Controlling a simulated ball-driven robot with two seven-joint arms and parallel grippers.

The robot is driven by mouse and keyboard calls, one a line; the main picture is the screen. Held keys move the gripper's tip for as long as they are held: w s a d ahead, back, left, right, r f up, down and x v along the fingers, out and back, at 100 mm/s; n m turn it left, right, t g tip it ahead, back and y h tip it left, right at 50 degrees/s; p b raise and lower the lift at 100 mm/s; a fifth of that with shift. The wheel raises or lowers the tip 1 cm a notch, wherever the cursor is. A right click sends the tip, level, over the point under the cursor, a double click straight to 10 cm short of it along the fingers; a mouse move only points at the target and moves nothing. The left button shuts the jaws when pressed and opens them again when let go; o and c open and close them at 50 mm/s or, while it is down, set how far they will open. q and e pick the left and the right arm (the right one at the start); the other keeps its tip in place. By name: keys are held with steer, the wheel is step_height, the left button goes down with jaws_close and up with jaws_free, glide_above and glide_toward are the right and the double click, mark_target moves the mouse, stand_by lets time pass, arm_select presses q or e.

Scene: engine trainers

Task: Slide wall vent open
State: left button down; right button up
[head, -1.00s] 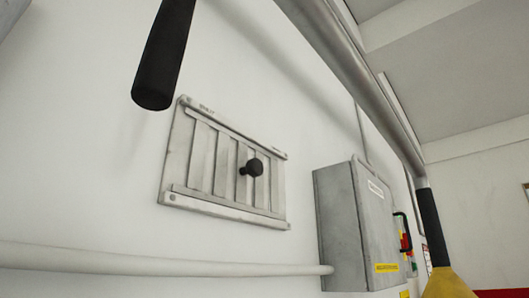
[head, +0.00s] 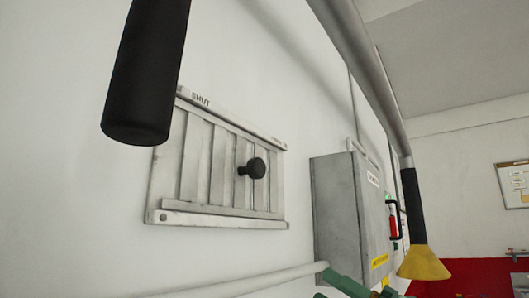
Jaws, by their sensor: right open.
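The wall vent (head: 200,165) is a pale metal panel with upright slats between an upper and a lower rail, mounted on the white wall left of centre. A round black knob (head: 256,168) sticks out from its right half. The word SHUT shows at the upper left of the frame; a label at the upper right is too small to read. My right gripper (head: 328,284), green, is only partly in view at the bottom edge, below and right of the vent. It is open and apart from the knob. My left gripper is not in view.
A grey electrical box (head: 345,215) stands out from the wall right of the vent. A pale pipe (head: 240,284) runs below. A black cylindrical handle (head: 145,80) hangs before the vent's upper left corner. A grey bar (head: 365,65) with a black grip and yellow cone (head: 424,264) crosses the right.

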steer(key=s+a+r+n+g+h+p, duration=0.1)
steer(key=s+a+r+n+g+h, duration=0.2)
steer(key=s+r+n, duration=0.75)
steer(key=m+t+h+p, duration=0.1)
steer(key=m+t+h, duration=0.1)
steer(key=t+h, duration=0.15)
glide_toward(261, 166)
steer(key=shift+g+h, duration=0.25)
steer(key=p+x, duration=0.1)
steer(key=x, duration=0.1)
steer(key=p+x, duration=0.2)
steer(key=x, duration=0.1)
steer(key=r+p+x, duration=0.1)
steer(key=p+x, duration=0.1)
steer(key=shift+w+a, duration=0.2)
steer(key=shift+a, duration=0.15)
steer(key=shift+w+a+f+p, duration=0.2)
steer(key=shift+w+a+p, duration=0.25)
steer(key=shift+a, duration=0.1)
